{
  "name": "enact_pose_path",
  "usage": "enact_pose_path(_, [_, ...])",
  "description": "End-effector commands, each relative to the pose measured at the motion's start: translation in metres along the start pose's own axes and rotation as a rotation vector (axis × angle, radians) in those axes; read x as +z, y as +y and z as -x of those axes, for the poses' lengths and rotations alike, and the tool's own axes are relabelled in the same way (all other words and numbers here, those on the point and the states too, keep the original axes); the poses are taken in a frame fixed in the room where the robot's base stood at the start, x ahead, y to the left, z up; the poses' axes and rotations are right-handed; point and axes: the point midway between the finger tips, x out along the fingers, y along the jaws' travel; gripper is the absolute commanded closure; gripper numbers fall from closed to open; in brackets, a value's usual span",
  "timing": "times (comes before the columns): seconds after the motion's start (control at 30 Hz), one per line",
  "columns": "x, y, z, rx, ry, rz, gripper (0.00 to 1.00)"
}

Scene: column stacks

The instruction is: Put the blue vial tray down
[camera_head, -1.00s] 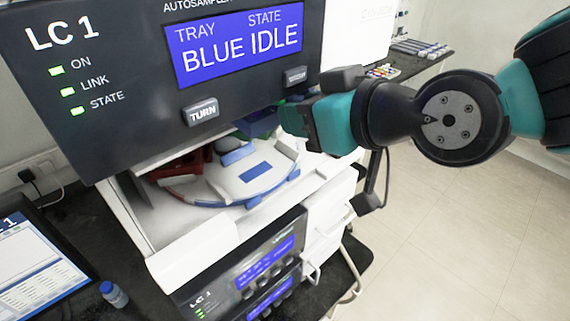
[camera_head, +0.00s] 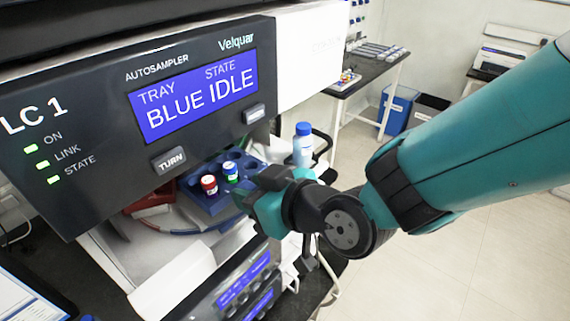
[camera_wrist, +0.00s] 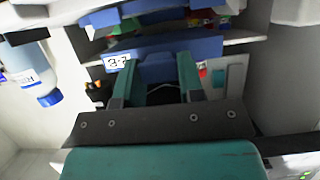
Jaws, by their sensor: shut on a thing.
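The blue vial tray (camera_head: 202,205) is in the opening under the autosampler panel in the head view, over the round carousel (camera_head: 168,227). A red-capped vial (camera_head: 209,185) and a vial with a green and blue top (camera_head: 230,172) stand in it. My gripper (camera_head: 245,192) is at the tray's right side. In the wrist view, my gripper (camera_wrist: 158,78) is shut on the tray's blue grip, and the tray's blue front (camera_wrist: 205,48) carries a white label. I cannot tell whether the tray's underside touches the carousel; my gripper hides the tray's right side.
The autosampler panel (camera_head: 90,150) hangs close above the tray; its screen reads TRAY BLUE, STATE IDLE. A blue-capped bottle (camera_head: 303,150) stands behind my gripper; a similar bottle (camera_wrist: 38,75) shows at left in the wrist view. Open floor (camera_head: 450,250) lies to the right.

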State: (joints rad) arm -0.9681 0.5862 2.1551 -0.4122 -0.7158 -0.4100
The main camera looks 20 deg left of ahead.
Motion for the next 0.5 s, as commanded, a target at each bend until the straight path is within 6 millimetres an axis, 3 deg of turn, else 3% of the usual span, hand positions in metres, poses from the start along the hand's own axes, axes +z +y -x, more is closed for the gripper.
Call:
enact_pose_path(0.13, [0.020, 0.000, -0.008, 0.000, -0.006, -0.003, 0.89])
enact_pose_path(0.47, [0.025, -0.003, -0.013, 0.001, 0.000, 0.001, 0.89])
enact_pose_path(0.5, [0.026, -0.003, -0.013, 0.001, -0.002, 0.001, 0.60])
